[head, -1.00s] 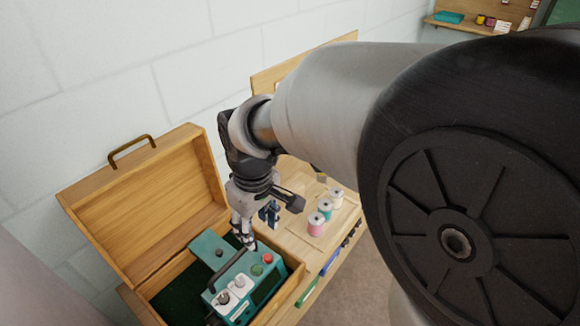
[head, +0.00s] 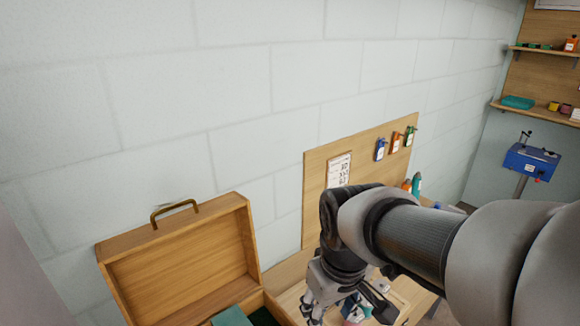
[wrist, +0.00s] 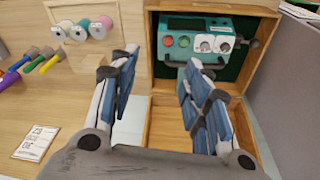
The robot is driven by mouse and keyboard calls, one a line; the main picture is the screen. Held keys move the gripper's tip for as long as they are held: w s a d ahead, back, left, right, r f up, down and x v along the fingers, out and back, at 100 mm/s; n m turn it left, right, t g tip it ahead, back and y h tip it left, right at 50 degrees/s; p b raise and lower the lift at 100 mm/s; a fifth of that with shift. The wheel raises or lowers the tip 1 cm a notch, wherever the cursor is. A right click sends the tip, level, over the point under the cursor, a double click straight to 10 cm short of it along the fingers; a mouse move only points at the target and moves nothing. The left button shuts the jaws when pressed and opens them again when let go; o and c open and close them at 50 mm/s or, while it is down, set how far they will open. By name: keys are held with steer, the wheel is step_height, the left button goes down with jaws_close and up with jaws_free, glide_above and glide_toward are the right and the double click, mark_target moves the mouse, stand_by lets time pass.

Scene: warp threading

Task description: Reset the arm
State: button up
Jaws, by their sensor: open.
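My gripper (wrist: 158,88) is open and empty in the wrist view, its two fingers spread wide apart. In the head view my gripper (head: 318,306) hangs down at the lower middle, to the right of the open wooden box (head: 185,262). In the wrist view the same box (wrist: 152,75) lies beyond the fingers, with the teal device (wrist: 175,57) with knobs and buttons resting in it. The device is apart from the fingers. In the head view only a small teal corner of it (head: 231,317) shows at the bottom edge.
Several thread spools (wrist: 80,30) and coloured-handled tools (wrist: 35,62) lie on the wooden table left of the box in the wrist view, near a printed card (wrist: 36,143). A pegboard (head: 315,195) stands behind my arm against the wall. A blue machine (head: 531,161) stands far right.

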steer(key=s+d+m+t, duration=0.1)
steer(key=s+d+m, duration=0.1)
steer(key=s, duration=0.4)
steer(key=s+d+r+m+t+b, duration=0.1)
steer(key=s+d+m, duration=0.1)
steer(key=s, duration=0.4)
steer(key=shift+s+d+r+m, duration=0.25)
steer(key=shift+d+r+m, duration=0.05)
steer(key=shift+d, duration=0.5)
stand_by(0.5)
